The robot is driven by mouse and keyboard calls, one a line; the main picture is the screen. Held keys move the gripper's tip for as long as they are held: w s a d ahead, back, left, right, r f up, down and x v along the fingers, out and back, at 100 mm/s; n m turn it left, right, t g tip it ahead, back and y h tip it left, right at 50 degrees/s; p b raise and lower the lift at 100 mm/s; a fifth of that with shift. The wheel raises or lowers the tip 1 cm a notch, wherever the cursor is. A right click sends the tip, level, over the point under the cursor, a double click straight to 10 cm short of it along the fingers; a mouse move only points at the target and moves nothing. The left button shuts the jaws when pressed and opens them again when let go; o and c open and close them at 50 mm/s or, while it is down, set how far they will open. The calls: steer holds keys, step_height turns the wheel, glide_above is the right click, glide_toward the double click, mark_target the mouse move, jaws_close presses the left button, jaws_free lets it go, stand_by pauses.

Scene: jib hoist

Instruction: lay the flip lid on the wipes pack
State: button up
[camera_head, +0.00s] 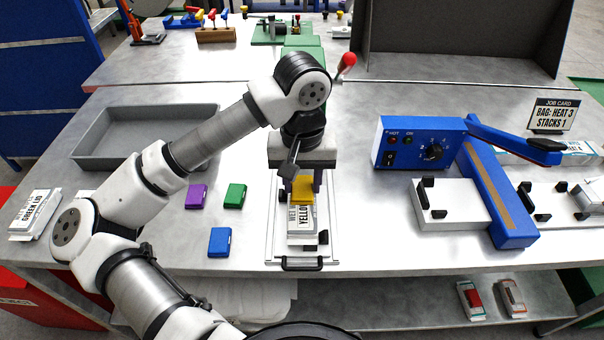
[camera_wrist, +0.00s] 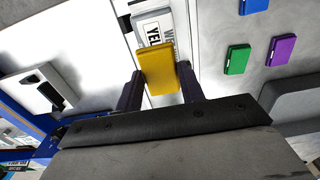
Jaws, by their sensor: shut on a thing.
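My gripper (camera_head: 302,186) is shut on the yellow flip lid (camera_head: 302,191). In the wrist view the same lid (camera_wrist: 157,68) sits between the two dark fingers of my gripper (camera_wrist: 160,84). The white and grey wipes pack (camera_head: 301,222), with a label that reads in part "YELLO", lies under and just in front of the lid. Its labelled end also shows beyond the lid in the wrist view (camera_wrist: 153,28). The lid covers part of the pack, and I cannot tell whether they touch. The pack lies in a pale sliding fixture (camera_head: 275,240) with a black handle.
Purple (camera_head: 197,195), green (camera_head: 235,195) and blue (camera_head: 220,241) lids lie on the table to the left. A grey tray (camera_head: 90,150) stands behind them. A blue sealer (camera_head: 420,143) and white fixtures stand right. A pack labelled "GREEN LID" (camera_head: 36,213) lies far left.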

mark_target(302, 207)
step_height(302, 207, down, 2)
steer(key=shift+f, duration=0.1)
steer(key=shift+f+b, duration=1.15)
steer(key=shift+b, duration=0.6)
steer(key=shift+f+b, duration=0.3)
steer(key=shift+b, duration=0.25)
steer(key=o, duration=1)
